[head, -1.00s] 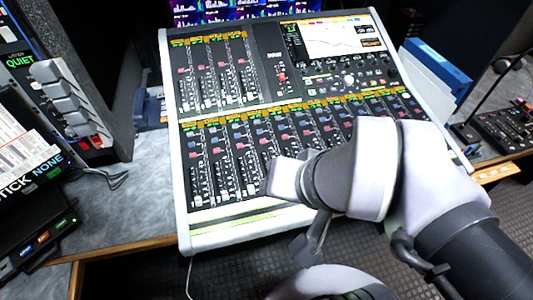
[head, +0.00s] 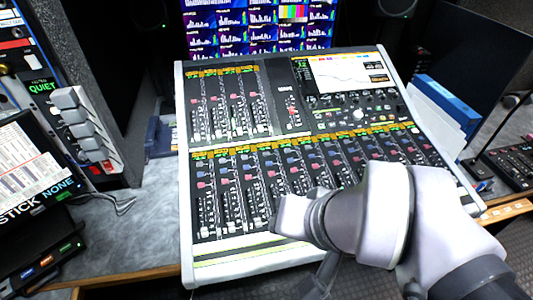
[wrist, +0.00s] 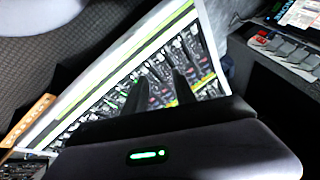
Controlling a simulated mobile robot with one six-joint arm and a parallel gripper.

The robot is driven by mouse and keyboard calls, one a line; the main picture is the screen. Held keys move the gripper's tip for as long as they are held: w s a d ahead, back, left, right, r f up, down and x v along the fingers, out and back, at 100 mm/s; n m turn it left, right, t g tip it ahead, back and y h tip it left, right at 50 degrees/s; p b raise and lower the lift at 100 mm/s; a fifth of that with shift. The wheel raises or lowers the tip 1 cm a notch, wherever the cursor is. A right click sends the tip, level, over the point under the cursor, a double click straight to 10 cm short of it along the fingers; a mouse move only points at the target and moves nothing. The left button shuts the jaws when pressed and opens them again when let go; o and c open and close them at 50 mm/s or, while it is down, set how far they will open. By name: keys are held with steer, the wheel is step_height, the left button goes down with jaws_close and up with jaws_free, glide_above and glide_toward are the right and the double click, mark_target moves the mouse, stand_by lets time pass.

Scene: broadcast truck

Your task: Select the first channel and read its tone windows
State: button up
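A white-framed mixing console (head: 186,210) stands on the desk in the head view, with an upper bank of a few strips and a lower row of several channel strips. The leftmost lower strip (head: 205,190) has coloured buttons and a fader. A screen (head: 345,72) at the console's upper right shows a curve; its small text is unreadable. In the wrist view the console (wrist: 165,65) lies beyond my gripper (wrist: 160,92), whose two dark fingers are apart with nothing between them. In the head view my wrist covers the front middle of the console and the fingers are hidden.
Monitors with bar graphs (head: 260,28) stand behind the console. A blue-and-white binder stack (head: 435,105) and a small black panel (head: 510,165) are at right.

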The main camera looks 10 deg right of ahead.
jaws_close()
stand_by(1.5)
